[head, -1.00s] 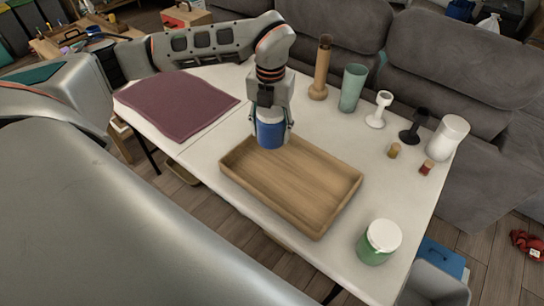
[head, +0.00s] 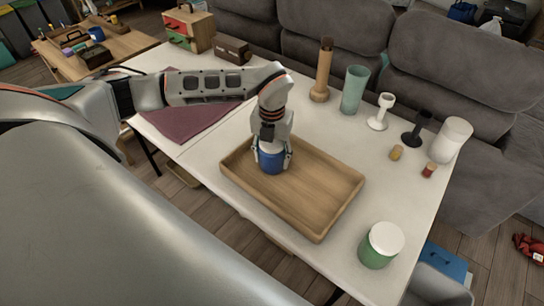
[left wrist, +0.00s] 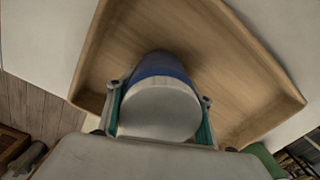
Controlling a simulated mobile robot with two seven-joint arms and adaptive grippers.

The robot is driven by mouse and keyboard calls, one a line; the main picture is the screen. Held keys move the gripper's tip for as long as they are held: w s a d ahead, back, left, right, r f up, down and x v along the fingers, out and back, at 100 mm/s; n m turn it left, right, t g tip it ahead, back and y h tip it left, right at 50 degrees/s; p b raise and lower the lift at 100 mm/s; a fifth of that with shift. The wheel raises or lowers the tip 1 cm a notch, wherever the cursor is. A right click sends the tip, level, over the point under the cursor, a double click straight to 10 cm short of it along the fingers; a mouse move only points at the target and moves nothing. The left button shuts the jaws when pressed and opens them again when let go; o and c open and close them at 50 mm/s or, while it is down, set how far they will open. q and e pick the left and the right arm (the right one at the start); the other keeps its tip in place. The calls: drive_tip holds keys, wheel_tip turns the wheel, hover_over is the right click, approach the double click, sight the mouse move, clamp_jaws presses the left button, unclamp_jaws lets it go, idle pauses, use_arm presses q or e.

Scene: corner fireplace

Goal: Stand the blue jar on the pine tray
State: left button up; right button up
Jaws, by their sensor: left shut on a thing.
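The blue jar (head: 271,161) has a pale lid and is upright at the left end of the pine tray (head: 318,234), inside its rim. My left gripper (head: 272,163) is shut on the jar from above, with a finger on each side. In the left wrist view the jar's pale lid (left wrist: 159,109) faces the camera between the fingers, with the tray (left wrist: 235,62) behind it. I cannot tell whether the jar's base touches the tray floor. My right gripper is not in view.
A green jar with a white lid (head: 381,245) stands right of the tray. A teal cup (head: 354,90), a wooden bottle (head: 322,72), two goblets and a white cylinder (head: 450,139) stand along the back. A purple cloth (head: 185,125) lies at left.

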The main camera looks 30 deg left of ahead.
use_arm(q)
drive_tip(key=shift+f, duration=0.15)
drive_tip(key=o, duration=1.3)
drive_tip(key=shift+c, duration=0.2)
wheel_tip(320, 180, up, 12)
drive_tip(key=shift+r+p, duration=0.15)
drive_tip(key=shift+p, duration=0.25)
